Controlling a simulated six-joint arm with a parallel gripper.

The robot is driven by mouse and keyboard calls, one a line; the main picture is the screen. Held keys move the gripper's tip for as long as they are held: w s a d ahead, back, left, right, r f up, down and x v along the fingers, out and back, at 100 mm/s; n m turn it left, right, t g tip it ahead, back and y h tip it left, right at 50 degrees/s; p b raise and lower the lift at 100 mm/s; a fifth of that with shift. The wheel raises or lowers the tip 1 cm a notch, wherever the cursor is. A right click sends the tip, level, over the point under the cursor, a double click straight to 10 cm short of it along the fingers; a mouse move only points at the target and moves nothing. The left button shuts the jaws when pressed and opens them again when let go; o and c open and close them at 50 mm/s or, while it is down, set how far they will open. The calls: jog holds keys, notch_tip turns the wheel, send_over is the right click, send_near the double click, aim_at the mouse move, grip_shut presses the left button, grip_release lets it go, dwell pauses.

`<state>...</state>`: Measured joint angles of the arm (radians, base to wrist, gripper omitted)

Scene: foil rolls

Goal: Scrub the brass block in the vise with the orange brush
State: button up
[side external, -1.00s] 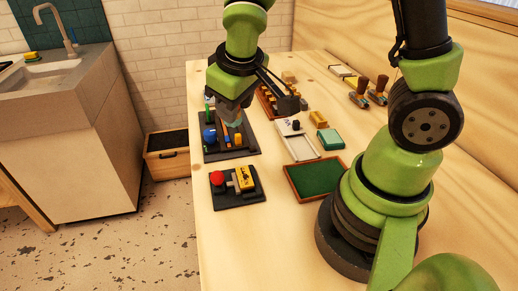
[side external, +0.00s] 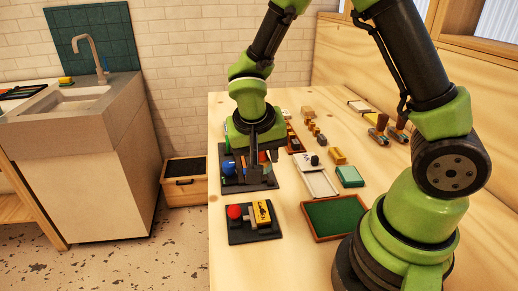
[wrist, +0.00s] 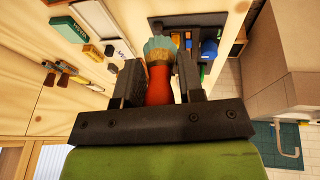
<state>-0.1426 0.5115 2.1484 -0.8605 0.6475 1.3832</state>
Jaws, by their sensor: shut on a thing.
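In the wrist view, my gripper (wrist: 160,72) is shut on the orange brush (wrist: 158,86). The red-orange handle lies between the jaws, and pale blue-grey bristles (wrist: 160,46) stick out beyond them. In the side view, my gripper (side external: 264,153) hangs above the right part of a dark tool tray; the brush is mostly hidden there. The brass block (side external: 262,212), yellow with black markings, sits in a small dark vise (side external: 250,236) with a red knob, nearer the camera than the gripper. Brush and block are clearly apart. I cannot make out the vise in the wrist view.
The dark tool tray (side external: 234,181) holds a blue item (side external: 229,167) and other tools. To its right are a white tray (side external: 320,184), a teal box (side external: 349,176) and a green-lined tray (side external: 335,219). Wooden-handled brushes (side external: 390,130) lie farther back. Bare tabletop surrounds the vise.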

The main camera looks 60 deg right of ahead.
jog(key=shift+f, duration=3.85)
jog(key=shift+s+a+f, duration=0.15)
jog(key=shift+s+a, duration=0.05)
jog(key=shift+a, duration=0.05)
jog(key=shift+s+a+r, duration=0.2)
jog(key=shift+s+a, duration=0.35)
jog(key=shift+s+a+r, duration=0.2)
jog(key=shift+s+a, duration=1.4)
jog(key=shift+w+d+f, duration=0.15)
jog(key=shift+w+d, duration=2.15)
jog(key=shift+d, duration=0.1)
jog(key=shift+w+r, duration=0.1)
jog(key=shift+r, duration=3.65)
